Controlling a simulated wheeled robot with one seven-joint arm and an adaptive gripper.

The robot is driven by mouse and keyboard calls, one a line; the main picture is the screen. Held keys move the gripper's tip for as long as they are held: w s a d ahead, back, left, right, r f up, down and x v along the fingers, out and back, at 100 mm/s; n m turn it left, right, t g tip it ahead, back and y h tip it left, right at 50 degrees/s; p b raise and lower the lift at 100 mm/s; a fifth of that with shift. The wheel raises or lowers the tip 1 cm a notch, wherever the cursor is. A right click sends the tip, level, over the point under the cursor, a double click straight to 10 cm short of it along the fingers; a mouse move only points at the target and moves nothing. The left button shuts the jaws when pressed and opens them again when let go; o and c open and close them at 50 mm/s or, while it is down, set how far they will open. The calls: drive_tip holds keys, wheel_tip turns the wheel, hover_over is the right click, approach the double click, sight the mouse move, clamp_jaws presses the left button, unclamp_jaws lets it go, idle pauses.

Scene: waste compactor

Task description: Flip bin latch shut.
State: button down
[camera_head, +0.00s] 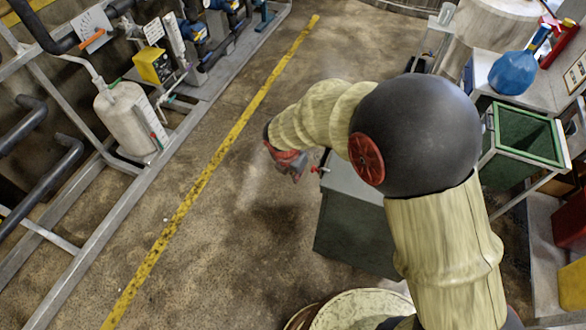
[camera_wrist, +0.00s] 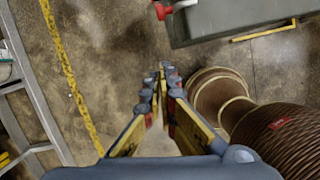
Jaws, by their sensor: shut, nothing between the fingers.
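A grey bin (camera_head: 345,235) with a pale lid stands on the floor, partly hidden behind my arm. A red-tipped latch (camera_head: 319,169) sticks out at its upper left corner. In the wrist view the bin (camera_wrist: 235,22) is at the top right, and the red latch (camera_wrist: 162,10) shows at its left corner. My gripper (camera_head: 289,166) is just left of the latch in the head view, apart from it. In the wrist view my gripper (camera_wrist: 162,72) is shut and empty, its fingertips over bare floor below the latch. I cannot tell the latch's exact position.
Open floor with a yellow line (camera_head: 215,165) lies to the left. Beyond it are pipes and a white tank (camera_head: 128,118) on a metal frame. A green-lined container (camera_head: 520,137) and a bench with a blue flask (camera_head: 513,72) stand at the right.

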sight(321, 173)
drive_tip(key=w+d+f+b, duration=0.1)
drive_tip(key=w+d+f, duration=0.2)
drive_tip(key=f, duration=0.6)
drive_tip(key=shift+w+d+f, duration=0.2)
drive_tip(key=shift+w+f, duration=0.05)
drive_tip(key=shift+w, duration=1.15)
drive_tip(key=shift+w+d+r+p, duration=0.2)
drive_tip(key=shift+w+r+p, duration=0.1)
drive_tip(key=shift+w+p, duration=0.35)
drive_tip(key=shift+w+d+r+p, duration=0.25)
drive_tip(key=shift+w+p, duration=0.25)
drive_tip(key=shift+p, duration=0.25)
drive_tip(key=shift+r, duration=0.1)
